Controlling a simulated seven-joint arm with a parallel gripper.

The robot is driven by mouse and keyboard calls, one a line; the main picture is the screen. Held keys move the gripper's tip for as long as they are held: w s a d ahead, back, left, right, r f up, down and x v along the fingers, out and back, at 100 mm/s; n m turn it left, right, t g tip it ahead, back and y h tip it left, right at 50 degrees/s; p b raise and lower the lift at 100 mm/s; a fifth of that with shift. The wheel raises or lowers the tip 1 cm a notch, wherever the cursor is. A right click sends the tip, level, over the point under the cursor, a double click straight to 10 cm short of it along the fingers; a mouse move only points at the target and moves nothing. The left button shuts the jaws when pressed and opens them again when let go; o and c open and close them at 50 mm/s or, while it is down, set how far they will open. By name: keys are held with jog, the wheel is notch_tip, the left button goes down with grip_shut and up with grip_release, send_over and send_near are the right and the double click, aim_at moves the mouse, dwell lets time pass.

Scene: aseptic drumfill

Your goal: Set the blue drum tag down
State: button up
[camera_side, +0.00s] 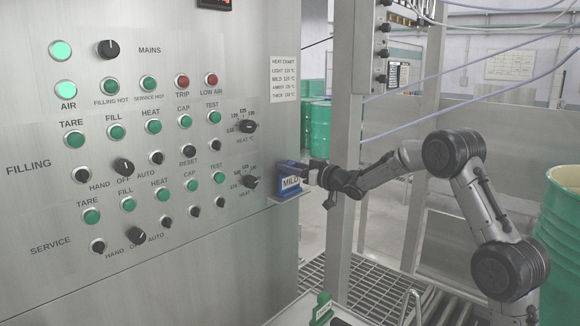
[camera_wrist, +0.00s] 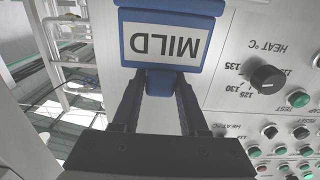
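The blue drum tag (camera_side: 290,184) has a white face reading MILD. It is at the right edge of the steel control panel, just at a small ledge (camera_side: 274,203); I cannot tell whether it rests on the ledge. In the wrist view the tag (camera_wrist: 171,40) stands beyond my fingertips with its lettering upside down. My gripper (camera_side: 311,176) is at the tag's right side. In the wrist view my gripper (camera_wrist: 161,84) has its two dark fingers closed on either side of the tag's blue tab. The fingers hide part of the tab.
The control panel (camera_side: 225,255) with knobs and lamps fills the left. A heat chart (camera_side: 284,79) hangs above the tag. A green tag (camera_side: 322,308) stands at the bottom. A green drum (camera_side: 562,235) is at the right, and a steel post (camera_side: 346,130) rises behind my gripper.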

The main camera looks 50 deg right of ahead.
jog(key=o, duration=0.3)
jog(key=shift+o, duration=0.2)
jog(key=s+a+g+h, duration=0.1)
jog(key=s+a+g, duration=0.1)
jog(key=s, duration=0.9)
jog(key=s+a+m+g+h, duration=0.1)
jog(key=s+a, duration=0.3)
jog(key=s, duration=0.7)
jog(key=shift+r+m+g+h, duration=0.3)
jog(key=shift+g+h, duration=0.4)
jog(key=shift+h, duration=0.1)
jog(key=shift+o, duration=0.5)
jog(key=s+a+f+g+y, duration=0.1)
jog(key=s+a+f+g, duration=0.1)
jog(key=s, duration=0.6)
jog(key=s+a+f+n+g+y, duration=0.1)
jog(key=s+a+f+g, duration=0.2)
jog(key=s+a, duration=0.3)
jog(key=s+a+f+g+y, duration=0.1)
jog(key=s+a+f+g, duration=0.2)
jog(key=s, duration=0.7)
jog(key=shift+a+f+n+y, duration=0.3)
jog(key=shift+a+f, duration=0.45)
jog(key=shift+a, duration=0.25)
